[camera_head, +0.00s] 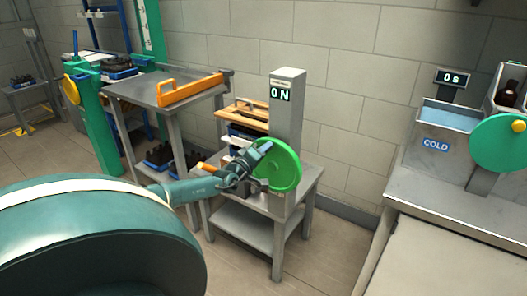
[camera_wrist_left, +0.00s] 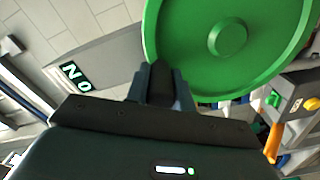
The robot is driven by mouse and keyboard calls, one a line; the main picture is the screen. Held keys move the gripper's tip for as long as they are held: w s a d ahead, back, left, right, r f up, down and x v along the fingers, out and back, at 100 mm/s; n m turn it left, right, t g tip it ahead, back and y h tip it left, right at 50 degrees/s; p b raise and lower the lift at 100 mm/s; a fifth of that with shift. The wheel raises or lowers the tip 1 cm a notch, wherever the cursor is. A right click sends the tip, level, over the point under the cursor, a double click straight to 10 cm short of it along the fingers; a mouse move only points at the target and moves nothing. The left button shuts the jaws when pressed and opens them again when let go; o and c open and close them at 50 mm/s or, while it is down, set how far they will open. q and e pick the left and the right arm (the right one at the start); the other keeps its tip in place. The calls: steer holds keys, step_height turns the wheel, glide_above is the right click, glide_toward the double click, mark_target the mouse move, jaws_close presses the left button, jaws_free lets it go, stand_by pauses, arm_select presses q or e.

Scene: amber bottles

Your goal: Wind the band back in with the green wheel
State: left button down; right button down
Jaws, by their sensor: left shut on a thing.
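The green wheel (camera_head: 283,166) stands upright on the side of a grey post (camera_head: 288,110) whose display reads ON. My left gripper (camera_head: 258,158) reaches in from the left and is at the wheel's near left part. In the left wrist view the wheel (camera_wrist_left: 215,45) fills the top, and the fingers (camera_wrist_left: 160,85) are closed at its lower left rim. A dark piece shows between them; the exact part gripped is hidden. I cannot make out the band. My right gripper is not in view.
The post stands on a small grey table (camera_head: 250,226) with an orange-topped rack (camera_head: 243,115) behind. A grey bench with an orange handle (camera_head: 190,90) is to the left. On the right, another green wheel (camera_head: 503,143) sits beside the COLD tank (camera_head: 437,138).

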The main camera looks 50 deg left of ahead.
arm_select(q)
steer(key=shift+w+d+r, duration=0.1)
steer(key=c, duration=1.2)
jaws_free()
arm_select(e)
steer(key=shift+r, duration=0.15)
arm_select(q)
steer(key=shift+s, duration=0.4)
steer(key=p+v, duration=0.3)
steer(key=v, duration=0.9)
steer(key=shift+s+p, duration=0.25)
steer(key=shift+p, duration=0.1)
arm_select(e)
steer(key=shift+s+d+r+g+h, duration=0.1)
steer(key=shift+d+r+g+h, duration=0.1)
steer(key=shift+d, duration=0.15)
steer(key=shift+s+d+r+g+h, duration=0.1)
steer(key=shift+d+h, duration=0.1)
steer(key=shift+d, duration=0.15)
arm_select(q)
steer(key=shift+d, duration=0.1)
